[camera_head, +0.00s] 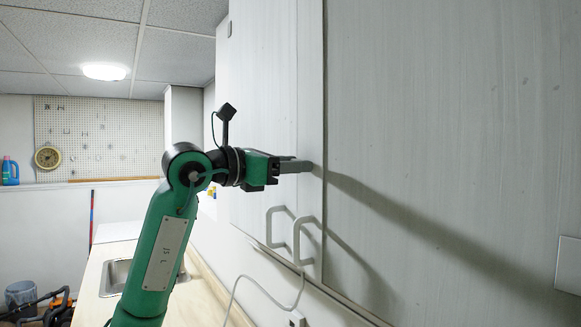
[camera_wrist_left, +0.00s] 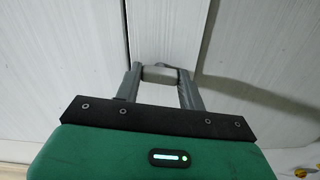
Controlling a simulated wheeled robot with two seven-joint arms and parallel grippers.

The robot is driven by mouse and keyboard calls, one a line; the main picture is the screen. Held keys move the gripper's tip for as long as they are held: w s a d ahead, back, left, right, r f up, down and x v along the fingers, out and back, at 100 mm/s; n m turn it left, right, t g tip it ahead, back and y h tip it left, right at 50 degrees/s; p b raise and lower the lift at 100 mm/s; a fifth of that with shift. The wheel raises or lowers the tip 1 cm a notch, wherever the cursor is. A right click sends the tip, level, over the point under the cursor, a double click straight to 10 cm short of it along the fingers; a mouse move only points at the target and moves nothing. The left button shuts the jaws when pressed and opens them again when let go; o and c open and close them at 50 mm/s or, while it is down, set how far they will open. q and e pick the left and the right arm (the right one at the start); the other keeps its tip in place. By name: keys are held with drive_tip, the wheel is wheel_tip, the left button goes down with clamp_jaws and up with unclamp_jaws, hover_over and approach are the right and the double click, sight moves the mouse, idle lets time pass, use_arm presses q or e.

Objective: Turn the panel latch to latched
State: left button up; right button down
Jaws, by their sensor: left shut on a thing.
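The panel latch (camera_wrist_left: 160,73) is a small pale grey block at the seam between two whitish panels in the left wrist view. My left gripper (camera_wrist_left: 160,75) is shut on it, with one grey finger on each side. In the head view my left gripper (camera_head: 308,166) reaches in from the left and its fingertips meet the cabinet front near the door edge. The latch is hidden there by the fingers. How far the latch is turned cannot be told. My right gripper is not in view.
Two pale door handles (camera_head: 280,230) stick out below the gripper. A large plain panel (camera_head: 450,120) fills the right side, with my arm's shadow on it. A counter with a sink (camera_head: 116,276) runs below on the left. A pegboard (camera_head: 110,135) hangs on the far wall.

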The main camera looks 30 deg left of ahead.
use_arm(q)
drive_tip(key=shift+m+b, duration=1.3)
drive_tip(key=shift+m, duration=6.9)
drive_tip(key=shift+f, duration=0.1)
drive_tip(key=o, duration=1)
drive_tip(key=shift+d, duration=0.1)
drive_tip(key=shift+s, duration=0.1)
